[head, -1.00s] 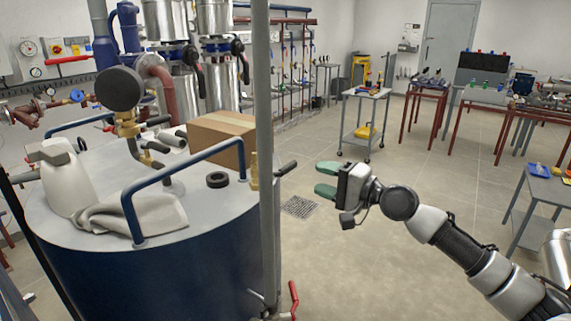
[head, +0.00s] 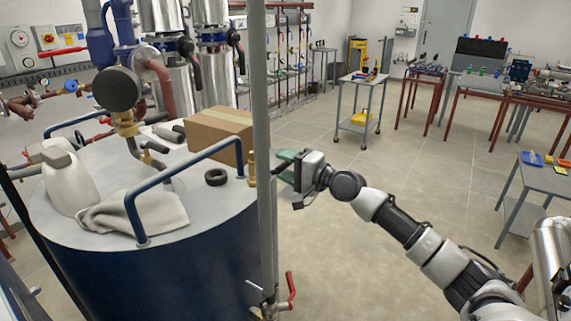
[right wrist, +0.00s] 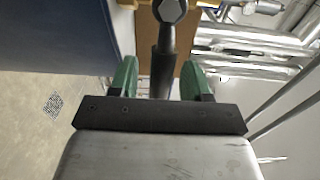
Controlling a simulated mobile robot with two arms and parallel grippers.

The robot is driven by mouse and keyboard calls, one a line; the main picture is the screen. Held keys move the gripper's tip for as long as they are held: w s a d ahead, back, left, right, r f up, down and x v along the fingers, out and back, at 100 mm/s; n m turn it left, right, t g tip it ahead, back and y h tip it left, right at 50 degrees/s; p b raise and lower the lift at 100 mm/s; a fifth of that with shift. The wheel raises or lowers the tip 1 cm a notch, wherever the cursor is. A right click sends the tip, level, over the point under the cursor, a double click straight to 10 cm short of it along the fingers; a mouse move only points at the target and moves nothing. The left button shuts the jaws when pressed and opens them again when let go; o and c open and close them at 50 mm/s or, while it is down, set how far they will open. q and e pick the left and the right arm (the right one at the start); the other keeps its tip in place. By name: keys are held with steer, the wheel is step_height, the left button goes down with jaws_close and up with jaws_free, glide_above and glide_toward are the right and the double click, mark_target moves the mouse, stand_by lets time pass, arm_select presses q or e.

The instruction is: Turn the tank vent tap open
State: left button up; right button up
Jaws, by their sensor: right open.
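The blue tank (head: 160,270) with its pale top stands at left in the head view. The tank vent tap (head: 252,168) is a small brass fitting at the right edge of the tank top, with a dark lever partly hidden behind the grey post. My right gripper (head: 284,162) has green fingers and is just right of the post, at the lever's outer end. In the right wrist view, the dark lever (right wrist: 163,60) runs between the open fingers of the right gripper (right wrist: 160,82), with a gap on each side. My left gripper is not in view.
A vertical grey post (head: 262,110) stands in front of the tap. A blue handrail (head: 185,180), a cardboard box (head: 220,132), a black ring (head: 215,177), a white jug (head: 68,183) and a cloth (head: 135,213) are on the tank top.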

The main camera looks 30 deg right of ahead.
jaws_close()
